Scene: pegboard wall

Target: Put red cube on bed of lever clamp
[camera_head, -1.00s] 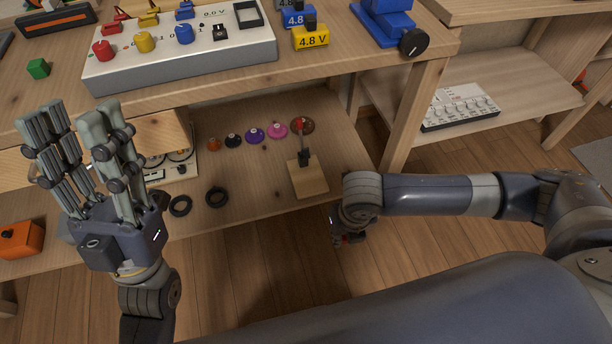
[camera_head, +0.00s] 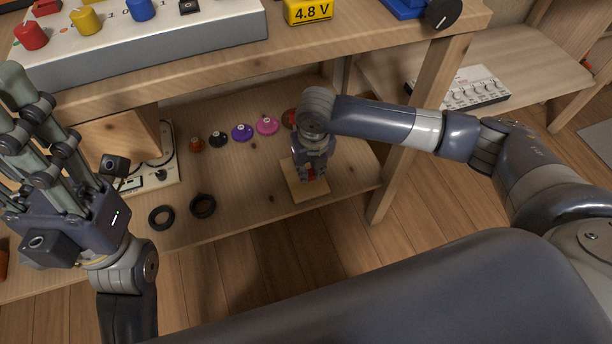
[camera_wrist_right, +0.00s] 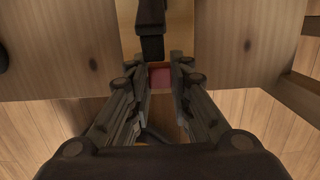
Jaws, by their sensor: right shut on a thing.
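My right gripper (camera_head: 314,172) is over the lever clamp's wooden base (camera_head: 312,192) on the lower shelf, and its arm and hand hide most of the clamp in the head view. In the right wrist view, the right gripper (camera_wrist_right: 160,80) is shut on the red cube (camera_wrist_right: 160,77), which shows between the fingertips. The clamp's dark lever (camera_wrist_right: 151,22) is just beyond the cube. I cannot tell whether the cube touches the bed. My left gripper (camera_head: 22,120) is at the left, open and empty, with its fingers partly cut off by the frame.
Several coloured round knobs (camera_head: 242,132) stand in a row behind the clamp. Two black rings (camera_head: 203,206) lie to its left. The upper shelf (camera_head: 215,72) overhangs this space, and a table leg (camera_head: 415,125) stands to the right.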

